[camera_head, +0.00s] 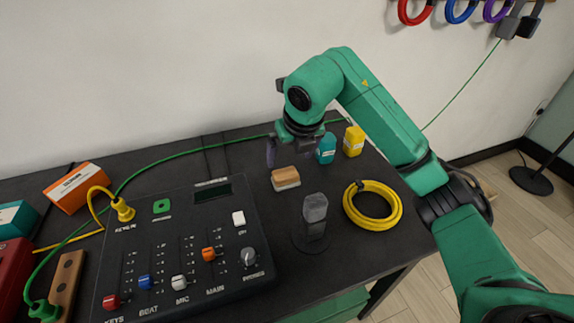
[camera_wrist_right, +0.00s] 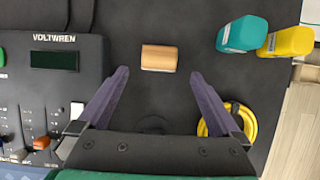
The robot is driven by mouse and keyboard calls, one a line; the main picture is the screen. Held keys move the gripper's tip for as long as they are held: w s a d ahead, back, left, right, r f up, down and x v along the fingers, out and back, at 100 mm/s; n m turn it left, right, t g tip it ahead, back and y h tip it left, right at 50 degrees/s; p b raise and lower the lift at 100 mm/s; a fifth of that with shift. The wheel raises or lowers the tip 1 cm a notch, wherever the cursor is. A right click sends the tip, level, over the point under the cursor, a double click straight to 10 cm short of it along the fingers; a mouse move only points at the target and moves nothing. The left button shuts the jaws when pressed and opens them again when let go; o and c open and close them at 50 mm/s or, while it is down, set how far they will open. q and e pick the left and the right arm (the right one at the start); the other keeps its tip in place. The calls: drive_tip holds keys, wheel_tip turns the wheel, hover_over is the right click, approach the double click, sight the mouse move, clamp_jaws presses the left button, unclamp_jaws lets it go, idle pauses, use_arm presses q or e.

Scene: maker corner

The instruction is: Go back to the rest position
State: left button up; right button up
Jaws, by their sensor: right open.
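My right gripper (camera_head: 292,154) hangs above the back part of the dark table, with its arm reaching in from the right. In the right wrist view its two purple fingers (camera_wrist_right: 159,76) are spread apart with nothing held between them. A small wooden block (camera_head: 285,178) lies on the table just in front of the gripper in the head view. In the wrist view the block (camera_wrist_right: 159,57) shows beyond the fingertips, apart from them. My left gripper does not show.
A black mixer (camera_head: 222,262) fills the table's left middle. A grey microphone-like object (camera_head: 315,208) on a round base and a coiled yellow cable (camera_head: 372,228) are below the arm. Teal (camera_head: 326,148) and yellow (camera_head: 353,141) bottles stand close right of the gripper. A white wall is behind.

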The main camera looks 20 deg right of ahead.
drive_tip(key=shift+v, duration=1.05)
